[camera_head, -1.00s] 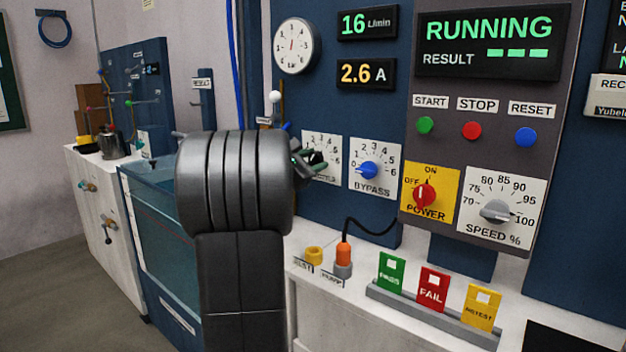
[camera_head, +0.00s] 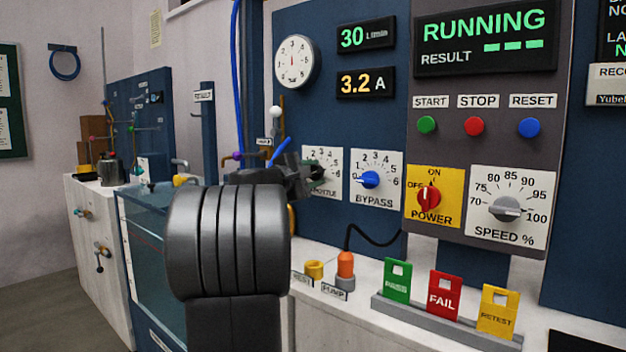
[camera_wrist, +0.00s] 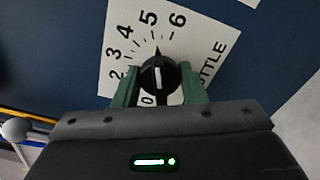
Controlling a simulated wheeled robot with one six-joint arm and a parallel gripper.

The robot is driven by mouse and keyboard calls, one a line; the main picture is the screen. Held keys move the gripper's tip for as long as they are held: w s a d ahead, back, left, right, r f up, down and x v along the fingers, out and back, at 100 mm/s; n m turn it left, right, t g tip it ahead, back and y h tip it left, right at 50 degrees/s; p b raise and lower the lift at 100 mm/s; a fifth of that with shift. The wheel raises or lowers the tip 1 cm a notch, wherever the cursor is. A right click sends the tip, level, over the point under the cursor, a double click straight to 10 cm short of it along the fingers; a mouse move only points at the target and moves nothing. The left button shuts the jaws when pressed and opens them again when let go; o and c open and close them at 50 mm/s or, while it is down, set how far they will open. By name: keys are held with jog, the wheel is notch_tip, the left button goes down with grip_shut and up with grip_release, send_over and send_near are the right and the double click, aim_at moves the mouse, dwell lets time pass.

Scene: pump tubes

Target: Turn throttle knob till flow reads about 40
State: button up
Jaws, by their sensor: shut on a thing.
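The throttle knob (camera_wrist: 158,76) is black and round, on a white dial plate (camera_wrist: 185,35) marked THROTTLE. In the wrist view its tip points up, roughly between 5 and 6. My gripper (camera_wrist: 160,88) is shut on the knob, one green finger on each side. In the head view my gripper (camera_head: 305,178) covers much of the throttle dial. The flow display (camera_head: 365,37) reads 30 L/min in green. The panel screen (camera_head: 487,40) shows RUNNING.
The blue bypass knob (camera_head: 370,179) is close to the right of the throttle. The red power knob (camera_head: 429,198) and grey speed knob (camera_head: 505,209) are further right. The current display (camera_head: 366,83) reads 3.2 A. A pressure gauge (camera_head: 295,62) hangs above.

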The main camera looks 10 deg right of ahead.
dwell(0.3)
jog(key=o, duration=1)
jog(key=shift+c, duration=0.2)
jog(key=shift+a, duration=0.1)
jog(key=p+v, duration=0.2)
jog(key=v, duration=1.1)
jog(key=shift+s+a, duration=0.2)
jog(key=shift+s, duration=0.05)
jog(key=shift+w+d, duration=0.1)
jog(key=b+x, duration=0.2)
jog(key=x, duration=1.1)
jog(key=shift+w+d, duration=0.25)
jog(key=shift+d, duration=0.05)
jog(key=shift+s+a, duration=0.1)
jog(key=shift+a, duration=0.1)
